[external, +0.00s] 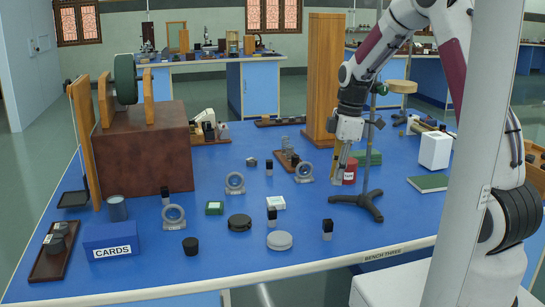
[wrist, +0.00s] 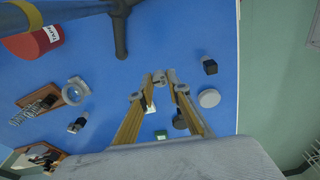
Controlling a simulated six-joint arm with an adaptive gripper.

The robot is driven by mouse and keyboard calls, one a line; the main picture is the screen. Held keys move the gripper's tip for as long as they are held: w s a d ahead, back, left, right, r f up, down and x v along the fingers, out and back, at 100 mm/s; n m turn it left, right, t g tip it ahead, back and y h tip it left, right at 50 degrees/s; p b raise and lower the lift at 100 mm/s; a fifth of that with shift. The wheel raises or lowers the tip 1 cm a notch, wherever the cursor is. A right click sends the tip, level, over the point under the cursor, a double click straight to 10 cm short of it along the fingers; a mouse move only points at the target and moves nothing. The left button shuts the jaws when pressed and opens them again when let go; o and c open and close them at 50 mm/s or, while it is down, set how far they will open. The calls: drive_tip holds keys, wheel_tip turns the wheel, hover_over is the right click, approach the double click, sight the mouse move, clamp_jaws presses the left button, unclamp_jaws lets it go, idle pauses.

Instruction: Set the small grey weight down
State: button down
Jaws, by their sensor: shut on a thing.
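My gripper (external: 338,166) hangs above the blue bench, beside the retort stand and the red can. In the wrist view its two fingers (wrist: 165,80) close around the small grey weight (wrist: 159,78) at their tips. The weight appears raised above the bench, with the blue top visible around it. In the external view the weight is too small to make out clearly at the fingertips.
The black stand base (external: 360,200) and the red can (external: 350,171) are close by. A ring lens mount (external: 304,172) stands to the left. A pale disc (external: 279,240), a dark disc (external: 239,222) and a black-and-white block (external: 327,229) are nearer the front. Clear blue bench lies between them.

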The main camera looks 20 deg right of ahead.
hover_over(303, 202)
drive_tip(key=shift+d+f+n, duration=0.25)
drive_tip(key=shift+f+n, duration=0.05)
drive_tip(key=shift+f, duration=0.7)
drive_tip(key=shift+f, duration=0.1)
drive_tip(key=shift+f, duration=1.9)
drive_tip(key=shift+f, duration=2)
drive_tip(key=shift+f, duration=0.2)
drive_tip(key=c, duration=1.9)
unclamp_jaws()
drive_tip(key=shift+r, duration=0.15)
